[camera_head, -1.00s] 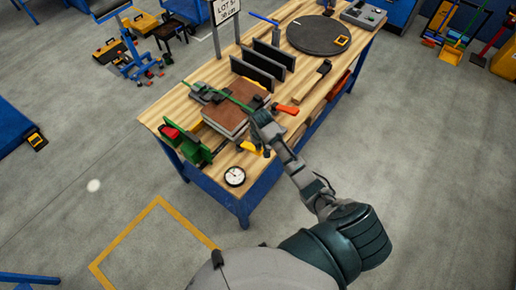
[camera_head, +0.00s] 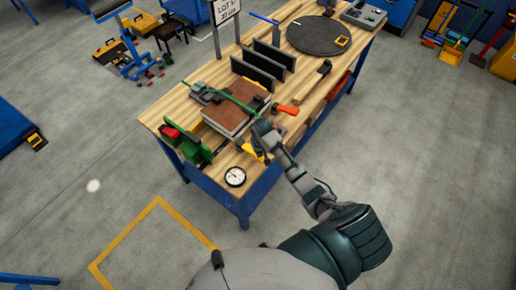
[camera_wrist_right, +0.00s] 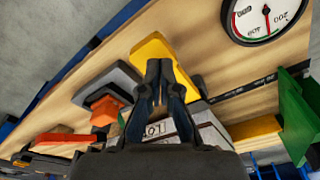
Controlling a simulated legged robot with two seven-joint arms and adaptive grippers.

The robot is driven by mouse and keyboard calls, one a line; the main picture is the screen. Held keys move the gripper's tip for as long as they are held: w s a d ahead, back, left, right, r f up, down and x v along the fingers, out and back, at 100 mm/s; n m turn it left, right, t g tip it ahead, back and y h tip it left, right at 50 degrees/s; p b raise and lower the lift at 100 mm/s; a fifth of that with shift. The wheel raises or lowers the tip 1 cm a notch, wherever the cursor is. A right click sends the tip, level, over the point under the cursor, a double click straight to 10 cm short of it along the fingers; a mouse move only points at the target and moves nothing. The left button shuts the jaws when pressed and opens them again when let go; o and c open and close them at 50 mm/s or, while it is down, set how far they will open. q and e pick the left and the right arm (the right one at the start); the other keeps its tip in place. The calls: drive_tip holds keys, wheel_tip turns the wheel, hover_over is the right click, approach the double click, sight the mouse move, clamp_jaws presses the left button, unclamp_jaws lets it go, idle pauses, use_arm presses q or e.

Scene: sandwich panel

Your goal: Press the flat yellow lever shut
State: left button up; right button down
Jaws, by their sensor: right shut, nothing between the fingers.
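The flat yellow lever (camera_head: 248,150) is at the near edge of the workbench, beside the layered brown-topped panel (camera_head: 234,113), and partly hidden by my right gripper. In the right wrist view the yellow lever (camera_wrist_right: 152,46) lies just beyond and behind the fingertips. My right gripper (camera_wrist_right: 158,66) is shut and empty, its two dark fingers together and overlapping the lever in the picture. It also shows in the head view (camera_head: 265,148). I cannot tell whether the fingertips touch the lever. My left gripper is not in view.
A round dial gauge (camera_head: 235,176) stands near the bench corner. A green and red fixture (camera_head: 186,143) is left of the panel. An orange handle (camera_head: 286,109) lies to the right. Several dark upright plates (camera_head: 268,58) and a dark round disc (camera_head: 328,36) are farther back.

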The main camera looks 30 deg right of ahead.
drive_tip(key=shift+s+a+r, duration=0.1)
drive_tip(key=shift+s+r, duration=0.15)
drive_tip(key=shift+s, duration=0.25)
drive_tip(key=shift+s+a+r, duration=0.1)
drive_tip(key=shift+s+r, duration=0.1)
drive_tip(key=shift+s, duration=0.3)
drive_tip(key=shift+w, duration=0.1)
wheel_tip(320, 180, up, 12)
drive_tip(key=s, duration=0.1)
drive_tip(key=shift+f, duration=0.15)
drive_tip(key=shift+s, duration=0.1)
